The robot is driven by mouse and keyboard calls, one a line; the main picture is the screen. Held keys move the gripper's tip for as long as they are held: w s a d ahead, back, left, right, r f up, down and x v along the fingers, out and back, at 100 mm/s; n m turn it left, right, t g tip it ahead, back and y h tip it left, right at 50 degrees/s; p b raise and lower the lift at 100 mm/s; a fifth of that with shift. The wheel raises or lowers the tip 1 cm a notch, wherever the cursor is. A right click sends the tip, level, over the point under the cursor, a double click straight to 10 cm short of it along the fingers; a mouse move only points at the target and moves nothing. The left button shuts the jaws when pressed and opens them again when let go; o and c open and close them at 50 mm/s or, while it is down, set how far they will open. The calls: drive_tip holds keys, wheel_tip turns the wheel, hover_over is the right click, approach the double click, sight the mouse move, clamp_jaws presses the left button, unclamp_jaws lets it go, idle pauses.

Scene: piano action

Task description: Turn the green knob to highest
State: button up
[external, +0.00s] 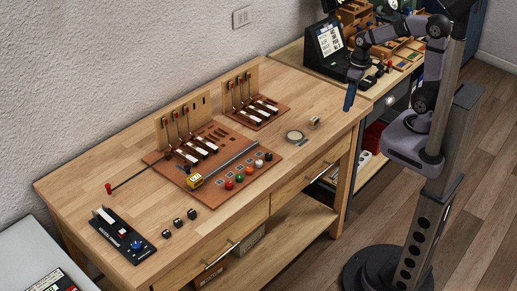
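The green knob (239,178) is a small round ball in a row of coloured knobs along the front right edge of the brown board (215,200). It stands between the red knob (229,185) and the orange knob (249,171). Its setting is too small to read. My gripper (349,103) points down above the far right end of the workbench, well to the right of and behind the green knob, touching nothing I can see. Its fingers appear as one narrow blue shape, so I cannot tell whether they are open.
A white knob (259,164) and a dark knob continue the row. A yellow block (194,181) sits by a metal rail on the board. Upright wooden racks with levers stand behind. A black box with a blue knob (136,246) and small black cubes are at front left.

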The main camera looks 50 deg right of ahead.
drive_tip(key=w+a+n+y+b, duration=0.1)
drive_tip(key=w+a+n+b, duration=0.1)
drive_tip(key=a, duration=0.4)
drive_tip(key=w+a+f+n+y+b, duration=0.1)
drive_tip(key=w+a+n+y, duration=0.1)
drive_tip(key=a, duration=0.4)
drive_tip(key=w+a+f+n+y+b, duration=0.1)
drive_tip(key=w+a+n+b, duration=0.1)
drive_tip(key=w+a, duration=0.2)
drive_tip(key=shift+a+n+y+b, duration=0.35)
drive_tip(key=shift+a+n+y, duration=0.05)
drive_tip(key=shift+a, duration=1.15)
drive_tip(key=a+n+y+b, duration=0.2)
drive_tip(key=a+n, duration=0.1)
drive_tip(key=a, duration=0.5)
drive_tip(key=w+a+r+n+g+y+b, duration=0.1)
drive_tip(key=a+n+y+b, duration=0.1)
drive_tip(key=a, duration=0.6)
drive_tip(key=a+r+n+y+b, duration=0.1)
drive_tip(key=a+n+y+b, duration=0.1)
drive_tip(key=a, duration=0.6)
drive_tip(key=shift+w+n+g, duration=0.3)
drive_tip(key=shift+n, duration=0.5)
approach(240, 175)
drive_tip(key=shift+a+f+y, duration=0.15)
drive_tip(key=shift+a+y, duration=0.15)
drive_tip(key=shift+a, duration=0.15)
drive_tip(key=shift+f, duration=0.25)
drive_tip(key=shift+p+x, duration=1.4)
drive_tip(key=shift+x, duration=2.3)
